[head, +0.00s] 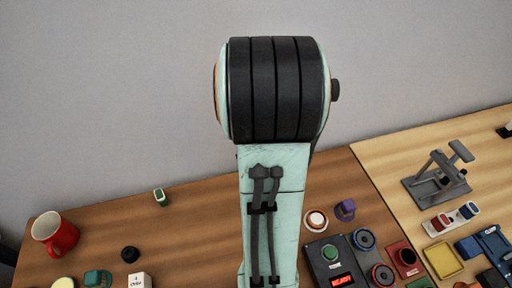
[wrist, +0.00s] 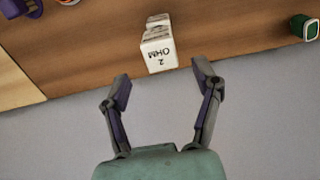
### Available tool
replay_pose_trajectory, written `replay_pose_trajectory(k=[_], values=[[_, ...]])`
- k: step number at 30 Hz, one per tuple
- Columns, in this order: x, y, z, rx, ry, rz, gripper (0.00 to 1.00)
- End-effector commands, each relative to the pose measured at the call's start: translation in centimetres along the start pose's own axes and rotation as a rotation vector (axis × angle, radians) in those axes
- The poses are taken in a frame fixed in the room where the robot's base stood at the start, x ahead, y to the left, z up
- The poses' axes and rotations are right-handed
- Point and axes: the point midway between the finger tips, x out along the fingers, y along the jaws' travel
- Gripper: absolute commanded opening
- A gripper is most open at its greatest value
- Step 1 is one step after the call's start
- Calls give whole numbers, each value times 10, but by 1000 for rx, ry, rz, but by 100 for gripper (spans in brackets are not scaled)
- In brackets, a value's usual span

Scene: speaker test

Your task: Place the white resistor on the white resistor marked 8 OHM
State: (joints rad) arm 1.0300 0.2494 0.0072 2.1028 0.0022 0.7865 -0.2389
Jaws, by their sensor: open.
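A white resistor block (wrist: 158,54) lies on the wooden table just beyond my fingertips in the wrist view. Its near face reads "2 OHM", upside down in the picture, and smaller print shows on the part behind. My gripper (wrist: 162,80) is open and empty, with its fingers apart on either side below the block, not touching it. In the head view my arm covers the gripper and this block. Another white block (head: 138,280) with dark lettering stands at the bottom edge of the head view, partly cut off. Its number is too small to read surely.
A red mug (head: 57,236), a black knob (head: 130,254) and a small green-and-white piece (head: 160,196) are on the left. A dark box with a red display (head: 338,279), a purple piece (head: 345,209) and a grey clamp (head: 438,180) are on the right.

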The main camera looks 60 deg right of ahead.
Motion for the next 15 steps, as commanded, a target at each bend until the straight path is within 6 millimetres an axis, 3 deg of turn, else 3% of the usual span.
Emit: replay_pose_trajectory(k=[6, 15], values=[[-39, 0, -1, 0, 3, 1, 64], [-50, -1, 0, -3, -1, 0, 64]])
